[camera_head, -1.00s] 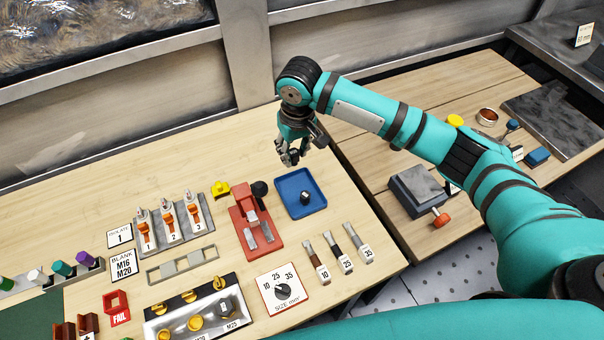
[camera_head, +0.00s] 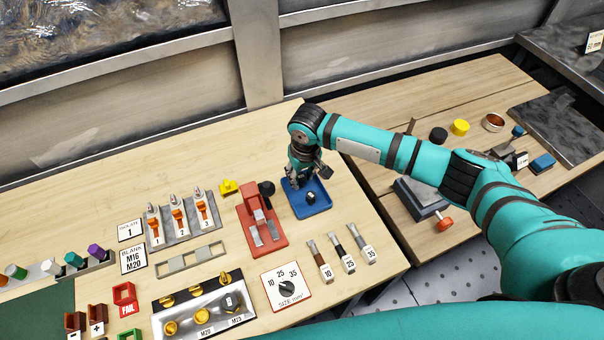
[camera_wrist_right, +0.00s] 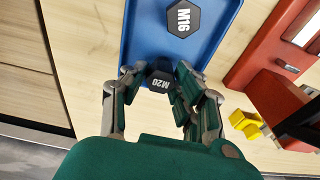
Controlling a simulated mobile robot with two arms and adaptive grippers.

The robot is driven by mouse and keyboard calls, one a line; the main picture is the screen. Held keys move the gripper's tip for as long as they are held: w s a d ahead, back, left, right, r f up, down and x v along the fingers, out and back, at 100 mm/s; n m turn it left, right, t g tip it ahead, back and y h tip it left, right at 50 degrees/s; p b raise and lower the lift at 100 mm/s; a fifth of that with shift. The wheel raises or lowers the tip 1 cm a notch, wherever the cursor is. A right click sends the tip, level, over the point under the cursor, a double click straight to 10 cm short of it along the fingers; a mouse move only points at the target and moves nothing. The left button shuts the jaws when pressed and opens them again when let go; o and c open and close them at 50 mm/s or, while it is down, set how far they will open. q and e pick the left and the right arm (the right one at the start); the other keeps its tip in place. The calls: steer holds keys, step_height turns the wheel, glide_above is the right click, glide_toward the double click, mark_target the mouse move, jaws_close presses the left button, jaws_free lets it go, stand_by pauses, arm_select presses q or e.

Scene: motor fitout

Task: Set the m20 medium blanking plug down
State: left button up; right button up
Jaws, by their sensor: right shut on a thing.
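The M20 blanking plug (camera_wrist_right: 159,82), a dark hexagonal piece with a white M20 label, is between the fingertips of my right gripper (camera_wrist_right: 156,76). In the head view my right gripper (camera_head: 300,183) points down over the left back part of the blue tray (camera_head: 322,208); the plug is not clear there. My right gripper is shut on the plug. In the wrist view the plug overlaps the tray's near side; I cannot tell whether it touches the floor. A dark M16 plug (camera_wrist_right: 183,18) lies in the tray, apart from the held plug. My left gripper is not in view.
A red press (camera_head: 262,222) with a black knob stands just left of the tray. A yellow piece (camera_head: 229,187) lies farther left. Several numbered tools (camera_head: 343,252) lie in front of the tray. The bench behind the tray is clear.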

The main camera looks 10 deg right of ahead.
steer(key=o, duration=0.9)
steer(key=r, duration=0.4)
steer(key=s+r+b, duration=0.1)
steer(key=r, duration=0.3)
steer(key=r+b, duration=0.1)
steer(key=r, duration=0.3)
steer(key=shift+s+d+r, duration=0.1)
steer(key=shift+s+d, duration=0.1)
